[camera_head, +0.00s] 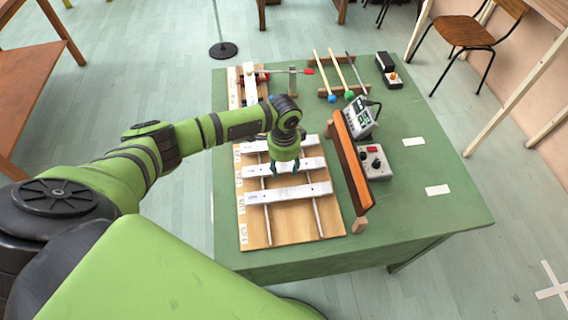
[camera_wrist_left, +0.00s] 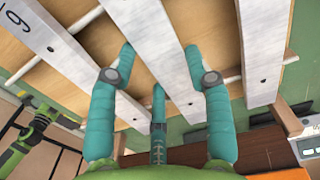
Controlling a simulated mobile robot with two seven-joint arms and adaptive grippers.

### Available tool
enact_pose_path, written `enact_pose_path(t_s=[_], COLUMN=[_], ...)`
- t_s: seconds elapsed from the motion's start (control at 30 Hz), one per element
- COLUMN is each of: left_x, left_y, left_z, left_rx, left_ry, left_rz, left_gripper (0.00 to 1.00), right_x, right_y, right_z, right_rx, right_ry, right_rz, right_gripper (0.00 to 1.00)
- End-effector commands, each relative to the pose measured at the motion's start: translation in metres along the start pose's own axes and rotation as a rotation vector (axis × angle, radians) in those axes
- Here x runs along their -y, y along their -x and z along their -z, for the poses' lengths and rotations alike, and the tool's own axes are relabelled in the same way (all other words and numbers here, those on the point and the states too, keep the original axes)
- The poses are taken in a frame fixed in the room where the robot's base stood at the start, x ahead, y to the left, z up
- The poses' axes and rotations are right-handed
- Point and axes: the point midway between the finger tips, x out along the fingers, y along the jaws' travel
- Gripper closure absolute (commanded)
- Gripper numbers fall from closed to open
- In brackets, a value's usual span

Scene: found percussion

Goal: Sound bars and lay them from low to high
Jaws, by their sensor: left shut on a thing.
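Three silver bars lie across two pale rods on a wooden board (camera_head: 262,234): a far bar (camera_head: 308,142), a middle bar (camera_head: 312,163) and a near bar (camera_head: 289,192). My left gripper (camera_head: 285,170) is shut on the middle bar, with its teal fingers on either side. In the left wrist view the fingers (camera_wrist_left: 160,68) flank this bar (camera_wrist_left: 150,35), with a numbered bar (camera_wrist_left: 45,38) to the left and another bar (camera_wrist_left: 265,45) to the right. A distant green arm with teal tips (camera_wrist_left: 35,130), apparently my right, shows small there.
Mallets with blue (camera_head: 331,98) and green (camera_head: 349,95) heads rest on a wooden stand. A red-headed mallet (camera_head: 309,70) lies by a rack (camera_head: 232,88). A long brown wooden piece (camera_head: 350,160), a meter (camera_head: 361,118) and a knobbed box (camera_head: 376,161) stand right of the board. The table's right side is mostly clear.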

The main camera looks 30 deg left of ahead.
Motion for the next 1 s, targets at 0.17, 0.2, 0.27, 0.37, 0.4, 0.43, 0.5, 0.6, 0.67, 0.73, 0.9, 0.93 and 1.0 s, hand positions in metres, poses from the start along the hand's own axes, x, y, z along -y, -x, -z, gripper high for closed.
enact_pose_path(t_s=[0.17,0.2,0.27,0.37,0.4,0.43,0.5,0.6,0.67,0.73,0.9,0.93,1.0], left_x=[0.0,0.0,0.0,0.0,0.0,0.0,0.001,0.001,0.001,0.002,0.001,0.001,0.001], left_y=[0.0,0.0,0.0,0.0,-0.001,-0.001,0.002,0.013,0.023,0.038,0.075,0.081,0.094], left_z=[0.0,0.0,0.0,0.0,0.0,0.0,0.0,0.0,0.0,0.001,0.0,0.0,0.0], left_rx=[-0.001,-0.001,-0.001,0.0,0.001,0.001,0.0,-0.001,-0.002,-0.003,-0.003,-0.003,-0.002], left_ry=[0.0,0.0,0.0,0.0,0.0,0.0,0.0,-0.001,-0.001,-0.001,-0.001,-0.001,-0.001], left_rz=[0.001,0.001,0.001,0.001,0.0,0.0,0.001,0.002,0.004,0.004,0.005,0.004,0.003], left_gripper=[0.22,0.22,0.22,0.22,0.22,0.22,0.22,0.22,0.22,0.22,0.22,0.22,0.22], right_x=[0.0,0.0,0.0,0.0,0.001,0.001,0.002,0.002,0.002,0.002,0.002,0.002,0.002], right_y=[0.0,0.0,0.0,0.0,0.0,0.0,0.0,0.0,0.0,0.0,0.0,0.0,0.0], right_z=[0.0,0.0,0.0,0.0,0.0,0.0,0.0,0.0,0.0,0.0,0.0,0.0,0.0], right_rx=[0.0,0.0,0.0,0.0,0.0,0.0,0.0,0.0,0.0,0.0,0.0,0.0,0.0], right_ry=[0.0,0.0,0.0,0.0,0.001,0.002,0.002,0.002,0.001,0.001,0.001,0.001,0.001], right_rz=[0.0,0.0,0.0,0.0,0.001,0.002,0.003,0.003,0.003,0.003,0.002,0.002,0.002], right_gripper=[0.22,0.22,0.22,0.22,0.22,0.22,0.22,0.22,0.22,0.22,0.22,0.22,0.22])
